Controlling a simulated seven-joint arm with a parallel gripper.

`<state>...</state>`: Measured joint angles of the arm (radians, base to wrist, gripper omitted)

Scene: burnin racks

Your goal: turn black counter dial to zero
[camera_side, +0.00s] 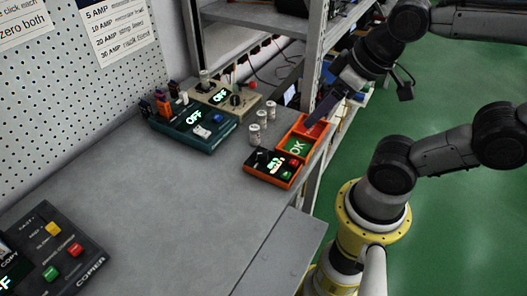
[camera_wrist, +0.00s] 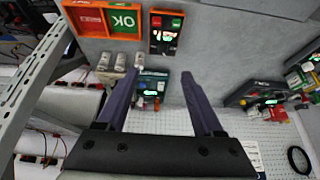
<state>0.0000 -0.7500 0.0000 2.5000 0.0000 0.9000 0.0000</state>
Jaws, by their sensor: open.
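The black counter (camera_side: 258,168) has an orange rim, a lit display, and red and green buttons. It sits at the right edge of the grey bench. A small dark knob seems to stand at its upper left, but its setting is too small to read. The counter (camera_wrist: 154,47) also shows at the top of the wrist view. My gripper (camera_side: 322,110) has purple fingers and hangs above the orange trays, up and right of the counter.
Orange trays, one with a green OK panel (camera_side: 297,146), adjoin the counter. Several pale cylinders (camera_side: 254,134) stand beside it. A teal unit (camera_side: 205,136) and a beige unit (camera_side: 240,105) with a black knob stand behind. A dark copier box (camera_side: 75,232) is front left. Mid-bench is clear.

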